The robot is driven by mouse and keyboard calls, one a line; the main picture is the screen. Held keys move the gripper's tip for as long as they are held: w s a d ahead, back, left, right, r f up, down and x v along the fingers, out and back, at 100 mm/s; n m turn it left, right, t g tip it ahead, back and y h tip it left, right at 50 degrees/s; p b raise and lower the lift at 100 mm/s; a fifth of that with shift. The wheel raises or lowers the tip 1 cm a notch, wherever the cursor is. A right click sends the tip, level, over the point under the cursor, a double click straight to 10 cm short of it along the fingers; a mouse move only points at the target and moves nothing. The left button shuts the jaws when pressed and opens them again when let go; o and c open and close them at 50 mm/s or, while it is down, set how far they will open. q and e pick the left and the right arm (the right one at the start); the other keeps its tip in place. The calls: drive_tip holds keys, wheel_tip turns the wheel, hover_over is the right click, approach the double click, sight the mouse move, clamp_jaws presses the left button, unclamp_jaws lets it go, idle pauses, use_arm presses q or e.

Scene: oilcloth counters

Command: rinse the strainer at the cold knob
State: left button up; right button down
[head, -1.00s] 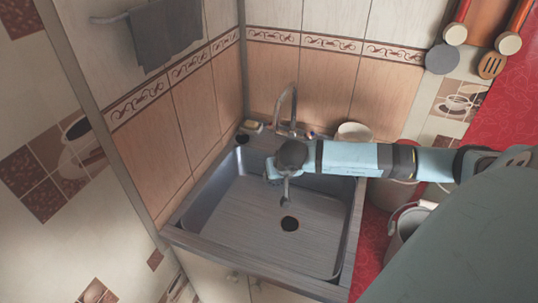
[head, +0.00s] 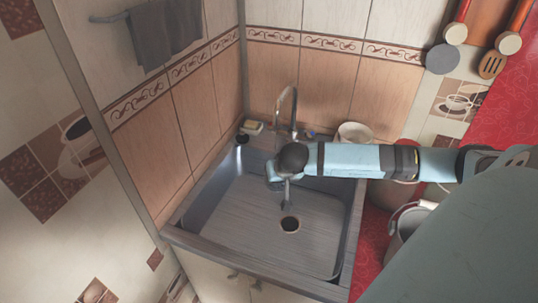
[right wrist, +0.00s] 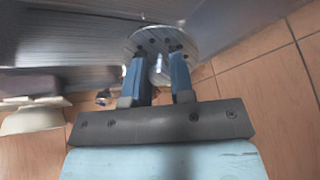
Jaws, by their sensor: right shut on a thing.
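The strainer (right wrist: 150,37), a round metal disc with small holes, is between the fingertips of my right gripper (right wrist: 161,72) in the right wrist view. The fingers are shut on the middle of it. In the head view my right gripper (head: 285,179) is over the back part of the sink (head: 225,215), in front of the tap (head: 292,100). A narrow grey shape hangs below it; I cannot tell if it is the strainer or water. A blue knob (head: 310,134) sits right of the tap base, partly hidden by my arm. My left gripper is out of view.
The drain hole (head: 290,224) is dark and open in the sink floor. A sponge (head: 252,127) and a dark round thing (head: 242,138) lie at the back left corner. Tiled walls close off the left and back.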

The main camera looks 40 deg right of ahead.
idle(0.5)
drive_tip(key=s+a+r+p, duration=0.1)
drive_tip(key=s+a+r, duration=0.2)
drive_tip(key=s+r, duration=0.1)
idle(0.4)
idle(0.4)
